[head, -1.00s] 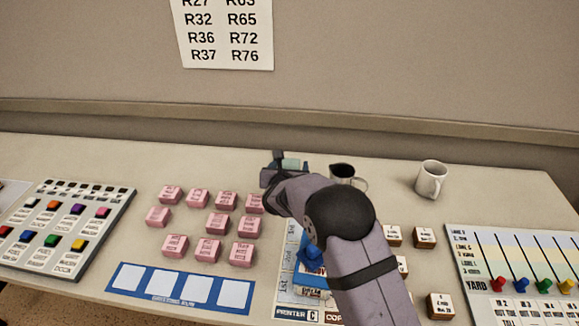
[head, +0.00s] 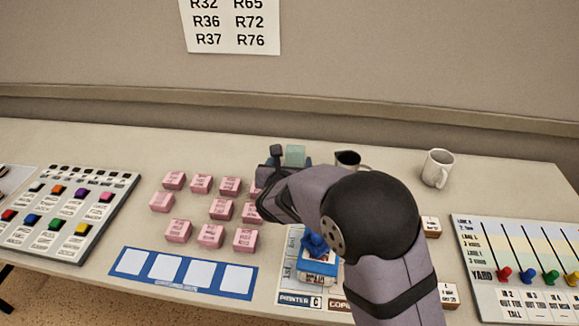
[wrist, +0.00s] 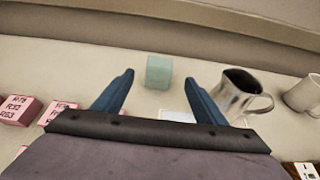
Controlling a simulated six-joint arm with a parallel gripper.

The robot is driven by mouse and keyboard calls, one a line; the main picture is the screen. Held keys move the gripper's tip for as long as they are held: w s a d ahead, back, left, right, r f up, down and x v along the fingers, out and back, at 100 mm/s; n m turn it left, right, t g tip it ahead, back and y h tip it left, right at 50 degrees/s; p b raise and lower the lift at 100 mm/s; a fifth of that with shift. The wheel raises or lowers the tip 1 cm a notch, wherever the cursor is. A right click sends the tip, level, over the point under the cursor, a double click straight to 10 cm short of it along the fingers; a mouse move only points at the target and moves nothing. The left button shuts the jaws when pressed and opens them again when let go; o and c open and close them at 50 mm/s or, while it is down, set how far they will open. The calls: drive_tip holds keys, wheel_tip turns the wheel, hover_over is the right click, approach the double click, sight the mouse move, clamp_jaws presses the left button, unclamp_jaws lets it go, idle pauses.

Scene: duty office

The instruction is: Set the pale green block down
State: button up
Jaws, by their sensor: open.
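The pale green block (head: 295,155) stands on the table near its back, just beyond my gripper. In the wrist view the pale green block (wrist: 159,71) shows between and ahead of the two blue fingers, with a visible gap to each. My gripper (wrist: 160,85) is open and empty. In the head view my gripper (head: 283,158) is partly hidden by my own wrist, and one dark finger shows left of the block.
A metal jug (wrist: 238,92) stands close to the right finger, and a white mug (head: 438,168) is further right. Several pink blocks (head: 211,236) lie left of my arm. A blue-handled stamp (head: 317,258) sits on a printed sheet below. Table right of the mug is clear.

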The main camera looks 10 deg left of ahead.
drive_tip(key=shift+v, duration=1.05)
drive_tip(key=s+d+m+g+h+p, duration=0.35)
drive_tip(key=s+d+m, duration=0.35)
drive_tip(key=d, duration=0.5)
drive_tip(key=s+d+m+g+h+p, duration=0.2)
drive_tip(key=s+d+m+g, duration=0.25)
drive_tip(key=d+m, duration=0.65)
drive_tip(key=s+d+r+m+g+y+p, duration=0.1)
drive_tip(key=s+m+g+y+p, duration=0.4)
drive_tip(key=s+m, duration=1.3)
drive_tip(key=shift+s+g+p, duration=0.3)
drive_tip(key=shift+s, duration=1)
drive_tip(key=shift+r+y, duration=0.1)
drive_tip(key=shift+y, duration=0.15)
